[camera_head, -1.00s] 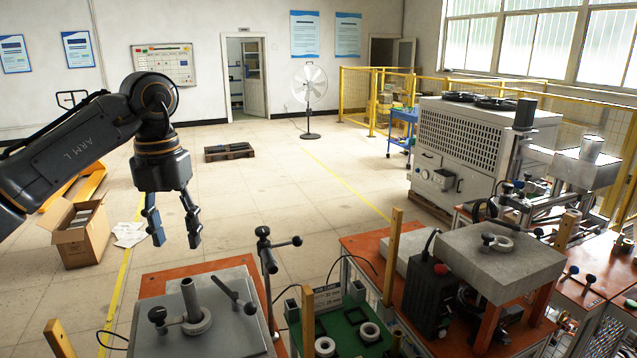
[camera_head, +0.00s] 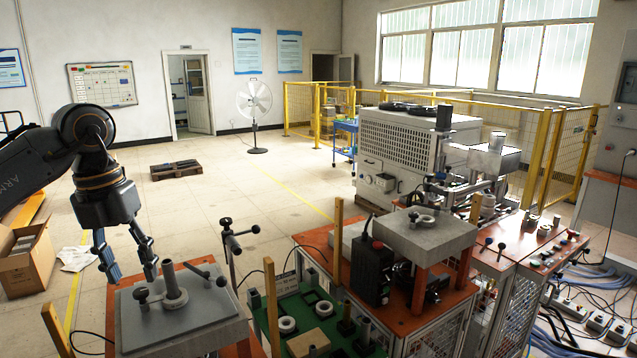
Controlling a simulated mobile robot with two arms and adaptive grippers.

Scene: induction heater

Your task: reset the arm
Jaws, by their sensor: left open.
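My left arm comes in from the left edge. Its gripper (camera_head: 128,274) points down with its two fingers apart, and nothing is between them. The gripper shows at the left rear edge of a grey plate (camera_head: 200,325) on an orange table; I cannot tell its exact height above it. A metal post with a ring (camera_head: 174,288) stands on that plate, to the right of the fingers. My right gripper is not in view.
A green tray (camera_head: 268,322) with white rings (camera_head: 287,324) is right of the plate. A black unit (camera_head: 371,272) and a grey slab (camera_head: 425,236) stand further right. A T-handled stand (camera_head: 232,248) rises behind the plate. An open carton (camera_head: 27,262) is on the floor at left.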

